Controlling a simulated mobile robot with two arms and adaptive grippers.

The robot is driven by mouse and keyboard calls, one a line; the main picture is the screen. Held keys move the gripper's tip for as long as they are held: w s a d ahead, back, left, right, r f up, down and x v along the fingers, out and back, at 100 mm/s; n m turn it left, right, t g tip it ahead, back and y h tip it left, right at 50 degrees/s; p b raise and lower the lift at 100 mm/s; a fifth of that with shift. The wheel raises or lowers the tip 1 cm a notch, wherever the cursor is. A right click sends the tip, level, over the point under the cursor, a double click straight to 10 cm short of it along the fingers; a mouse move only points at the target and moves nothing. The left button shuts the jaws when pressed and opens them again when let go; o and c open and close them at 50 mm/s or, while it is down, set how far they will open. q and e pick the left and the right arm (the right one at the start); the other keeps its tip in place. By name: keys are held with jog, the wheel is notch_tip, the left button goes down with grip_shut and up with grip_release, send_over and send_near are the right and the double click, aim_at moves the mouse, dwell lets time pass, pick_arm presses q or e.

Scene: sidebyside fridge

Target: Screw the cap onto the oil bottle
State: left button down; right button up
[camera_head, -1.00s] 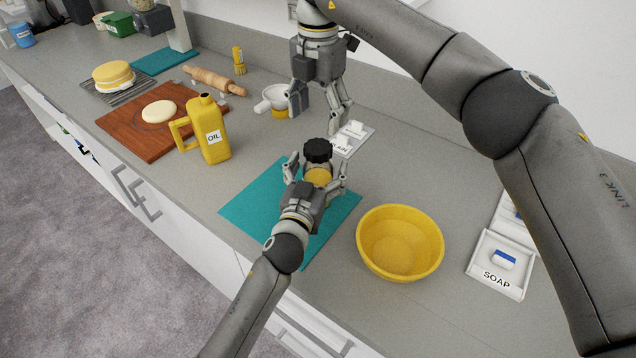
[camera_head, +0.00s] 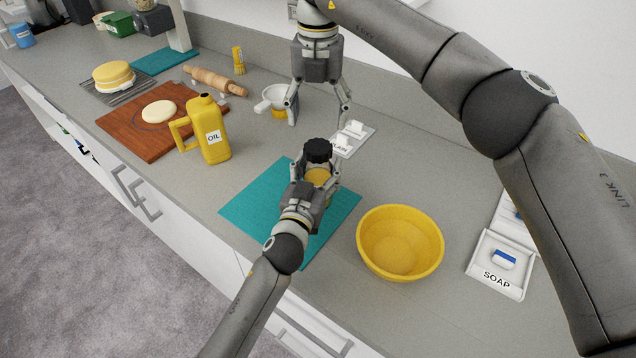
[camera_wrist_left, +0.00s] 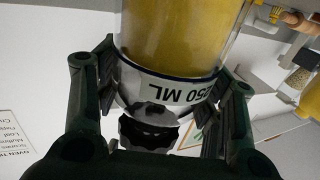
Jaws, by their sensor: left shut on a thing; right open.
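A bottle with yellow contents (camera_head: 317,176) stands at the teal mat. It shows close up in the left wrist view (camera_wrist_left: 172,40), with a white 250 ML band. A black lobed cap (camera_head: 318,150) sits at its top; I cannot tell whether it is screwed down. The cap shows partly in the left wrist view (camera_wrist_left: 148,135). My left gripper (camera_head: 320,178) is shut around the bottle, hiding its lower part. My right gripper (camera_head: 318,114) is open and empty, fingers pointing down, above and behind the cap. A yellow jug labelled OIL (camera_head: 211,118) stands to the left.
A yellow bowl (camera_head: 400,243) stands right of the teal mat (camera_head: 243,213). A soap tray (camera_head: 502,282) lies far right.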

jog(key=n, duration=0.3)
jog(key=shift+n, duration=0.3)
jog(key=n, duration=1.3)
jog(key=shift+n, duration=0.4)
jog(key=n, duration=0.8)
jog(key=shift+n, duration=0.3)
jog(key=n, duration=0.8)
jog(key=shift+n, duration=0.4)
